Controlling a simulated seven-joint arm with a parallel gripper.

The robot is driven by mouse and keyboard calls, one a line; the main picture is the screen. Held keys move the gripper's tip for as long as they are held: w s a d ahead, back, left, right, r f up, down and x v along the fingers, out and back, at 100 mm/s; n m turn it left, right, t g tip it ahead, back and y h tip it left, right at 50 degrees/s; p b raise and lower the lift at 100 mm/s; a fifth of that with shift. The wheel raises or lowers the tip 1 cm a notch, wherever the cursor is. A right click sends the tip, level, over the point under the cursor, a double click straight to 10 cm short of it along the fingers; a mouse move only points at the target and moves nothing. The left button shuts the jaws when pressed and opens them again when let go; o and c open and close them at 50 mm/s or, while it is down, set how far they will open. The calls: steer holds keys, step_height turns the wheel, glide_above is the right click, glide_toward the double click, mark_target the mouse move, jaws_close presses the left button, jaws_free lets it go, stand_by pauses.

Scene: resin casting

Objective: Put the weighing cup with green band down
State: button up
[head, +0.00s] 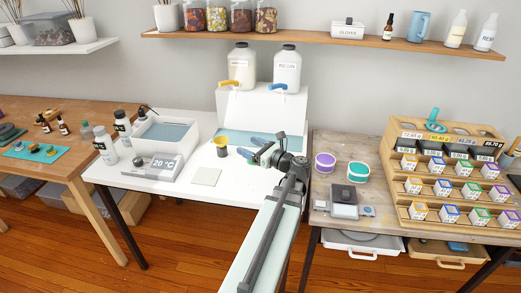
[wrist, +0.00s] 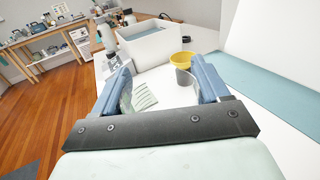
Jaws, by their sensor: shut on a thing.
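My gripper (head: 254,147) is over the right part of the white table, its two blue fingers pointing left. It is shut on the weighing cup with green band. A bit of green (head: 265,150) shows between the fingers in the head view, but most of the cup is hidden. In the wrist view my gripper (wrist: 163,85) shows its blue fingers on either side, and the cup cannot be made out clearly. A dark grey cup with a yellow band (head: 221,149) stands upright on the table, just left of the fingertips; it also shows in the wrist view (wrist: 181,66).
A water bath reading 20 °C (head: 163,167) stands left. Two jugs with taps (head: 287,72) stand behind on a white block. Purple (head: 325,162) and teal (head: 358,171) banded tubs stand on the right table.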

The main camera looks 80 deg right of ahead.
mark_target(260, 148)
steer(key=s, duration=0.1)
steer(key=s+d, duration=0.1)
steer(key=s+f+m+h, duration=0.1)
steer(key=shift+d+f, duration=0.1)
steer(key=shift+d, duration=0.25)
steer(key=s+d+m+g+h, duration=0.1)
steer(key=s+d+g+h, duration=0.1)
steer(key=d, duration=1.1)
steer(key=s+d+m+g+h, duration=0.1)
steer(key=s+d+m+h, duration=0.1)
steer(key=d, duration=1.1)
steer(key=shift+s+a+f, duration=0.1)
steer(key=shift+a+f, duration=0.1)
steer(key=shift+f, duration=1.6)
steer(key=shift+s+a+f, duration=0.1)
steer(key=shift+a+f, duration=0.05)
steer(key=shift+f, duration=1.65)
steer(key=shift+d+f, duration=0.2)
steer(key=shift+f, duration=0.15)
steer(key=o, duration=0.8)
steer(key=shift+f, duration=0.15)
